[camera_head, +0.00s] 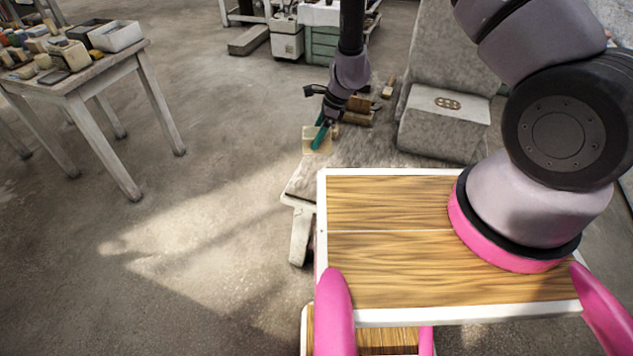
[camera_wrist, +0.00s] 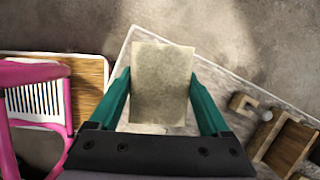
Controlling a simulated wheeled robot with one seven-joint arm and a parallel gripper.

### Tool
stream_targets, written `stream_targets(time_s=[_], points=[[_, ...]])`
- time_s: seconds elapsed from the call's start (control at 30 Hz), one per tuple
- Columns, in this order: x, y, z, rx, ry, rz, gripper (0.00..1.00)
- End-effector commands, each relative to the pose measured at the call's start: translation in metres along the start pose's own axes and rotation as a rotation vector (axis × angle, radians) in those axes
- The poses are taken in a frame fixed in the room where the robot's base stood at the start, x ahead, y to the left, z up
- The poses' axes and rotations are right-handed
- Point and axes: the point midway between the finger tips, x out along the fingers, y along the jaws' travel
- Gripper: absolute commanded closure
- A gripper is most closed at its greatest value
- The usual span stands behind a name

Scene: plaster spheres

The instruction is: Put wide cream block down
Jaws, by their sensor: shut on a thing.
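The wide cream block (camera_head: 311,139) is held in my gripper (camera_head: 321,134), whose teal fingers press on its two sides. In the wrist view the block (camera_wrist: 162,84) shows its broad, speckled face between the fingertips (camera_wrist: 160,93). It is over a pale worktop (camera_head: 316,171), which also shows in the wrist view (camera_wrist: 124,76).
Brown wooden pieces (camera_head: 358,111) and a small block with a round peg (camera_wrist: 246,105) sit right of the gripper. A grey stone block (camera_head: 440,125) stands further right. A cluttered table (camera_head: 100,75) is at left. Open floor (camera_head: 200,240) lies between.

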Motion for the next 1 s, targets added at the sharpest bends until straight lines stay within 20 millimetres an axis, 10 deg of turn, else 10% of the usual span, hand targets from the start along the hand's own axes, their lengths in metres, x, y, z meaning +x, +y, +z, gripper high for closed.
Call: stream_targets(time_s=[1.0], points=[[0.096,0.017,-0.038,0.314,-0.006,-0.133,1.00]])
